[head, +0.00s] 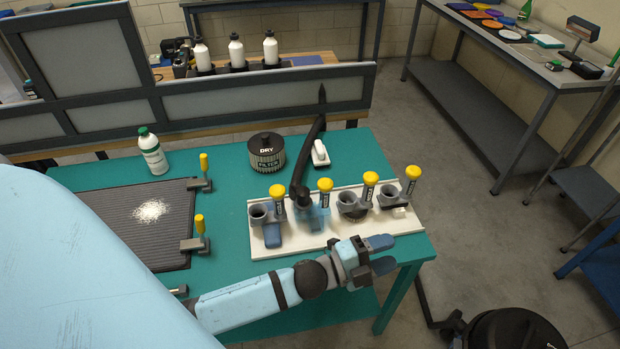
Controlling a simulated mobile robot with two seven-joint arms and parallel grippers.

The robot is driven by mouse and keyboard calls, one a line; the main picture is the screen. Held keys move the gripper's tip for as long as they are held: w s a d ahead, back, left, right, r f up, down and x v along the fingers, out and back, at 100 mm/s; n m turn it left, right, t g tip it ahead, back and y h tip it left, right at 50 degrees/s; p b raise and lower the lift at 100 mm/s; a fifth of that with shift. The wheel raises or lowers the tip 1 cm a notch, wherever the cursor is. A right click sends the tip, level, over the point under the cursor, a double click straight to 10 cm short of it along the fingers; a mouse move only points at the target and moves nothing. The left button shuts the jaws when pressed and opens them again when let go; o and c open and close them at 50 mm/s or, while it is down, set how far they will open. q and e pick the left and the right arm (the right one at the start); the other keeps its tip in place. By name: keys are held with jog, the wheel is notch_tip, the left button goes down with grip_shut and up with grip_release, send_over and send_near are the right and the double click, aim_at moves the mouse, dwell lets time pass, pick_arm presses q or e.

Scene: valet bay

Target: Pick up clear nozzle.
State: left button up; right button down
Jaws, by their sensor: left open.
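A see-through bluish nozzle (312,218), apparently the clear nozzle, sits in the second holder from the left on a white board (385,232). The lower end of a black hose (305,160) overlaps the holder; I cannot tell whether they are joined. My left gripper (388,254) is over the board's front right edge, to the right of and nearer than the clear nozzle. Its two fingers are apart with nothing between them. My right gripper is out of view.
Yellow-knobbed clamps (325,185) stand along the board. A blue nozzle (272,235) is left of the clear one, and a dark round brush (352,212) is right of it. A filter canister (267,155) stands behind. A ribbed mat (120,215) and a bottle (152,152) are at left.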

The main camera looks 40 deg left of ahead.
pick_arm(q)
jog(key=w+d+r+m+g+h+b, duration=0.1)
jog(key=d+r+m+g+h, duration=0.2)
jog(key=m, duration=0.5)
jog(key=w+d+r+m+g+h, duration=0.15)
jog(key=m+g+h, duration=0.25)
jog(key=m, duration=0.4)
jog(key=m+g+y+b, duration=0.4)
jog(key=m+g+y, duration=0.5)
jog(key=m+y, duration=1.4)
send_near(325, 181)
jog(key=a+m+h, duration=0.4)
jog(key=shift+r+m+h, duration=0.3)
jog(key=shift+r, duration=0.1)
notch_tip(325, 181, down, 7)
jog(key=shift+a+p, duration=0.15)
jog(key=shift+p, duration=0.65)
jog(key=shift+f, duration=0.55)
jog(key=shift+s+f+p, duration=0.1)
jog(key=shift+f+p, duration=0.25)
jog(key=shift+f, duration=0.25)
jog(key=f, duration=0.2)
jog(key=f+p, duration=0.1)
jog(key=f, duration=0.1)
jog(key=shift+d, duration=0.25)
jog(key=c, duration=0.5)
